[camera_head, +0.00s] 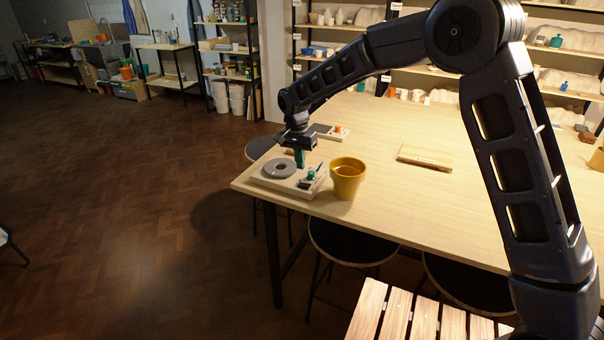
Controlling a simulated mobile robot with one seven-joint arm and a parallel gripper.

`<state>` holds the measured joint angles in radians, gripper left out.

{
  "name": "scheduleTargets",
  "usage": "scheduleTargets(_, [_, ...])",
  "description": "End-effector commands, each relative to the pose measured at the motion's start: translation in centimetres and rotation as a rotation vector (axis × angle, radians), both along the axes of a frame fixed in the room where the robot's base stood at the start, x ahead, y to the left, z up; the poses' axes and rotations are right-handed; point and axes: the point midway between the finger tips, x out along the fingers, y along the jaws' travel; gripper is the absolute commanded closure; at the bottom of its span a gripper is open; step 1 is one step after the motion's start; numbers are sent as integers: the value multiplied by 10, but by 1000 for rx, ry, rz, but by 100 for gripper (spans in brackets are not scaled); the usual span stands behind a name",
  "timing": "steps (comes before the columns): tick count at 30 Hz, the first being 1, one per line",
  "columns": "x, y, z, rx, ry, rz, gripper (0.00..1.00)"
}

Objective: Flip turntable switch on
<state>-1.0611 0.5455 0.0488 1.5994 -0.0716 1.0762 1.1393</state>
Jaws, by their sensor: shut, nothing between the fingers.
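The turntable (279,168) is a grey disc with a hole in its middle, set on the left part of a pale base (263,182). The base lies near the left corner of the long table. At the base's right end are small controls (311,174), with teal, blue and dark parts. They are too small to tell which is the switch or how it is set. My gripper (300,163) points down just above these controls, with its greenish fingers shut and empty. I cannot tell whether the fingertips touch anything.
A yellow pot (347,178) stands close to the right of the base. Another pale board (328,131) with small items lies behind my gripper. A wooden board (425,157) lies farther right on the table (440,205). Stools stand under the table; the floor at left is clear.

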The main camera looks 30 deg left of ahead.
Motion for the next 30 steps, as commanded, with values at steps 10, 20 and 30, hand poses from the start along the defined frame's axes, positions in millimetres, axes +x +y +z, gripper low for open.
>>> scheduleTargets(10, [0, 9, 61, 1, 0, 0, 100])
scheduleTargets(20, [0, 11, 78, -1, 1, 0, 100])
scheduleTargets(30, [1, 5, 79, -19, 1, -1, 100])
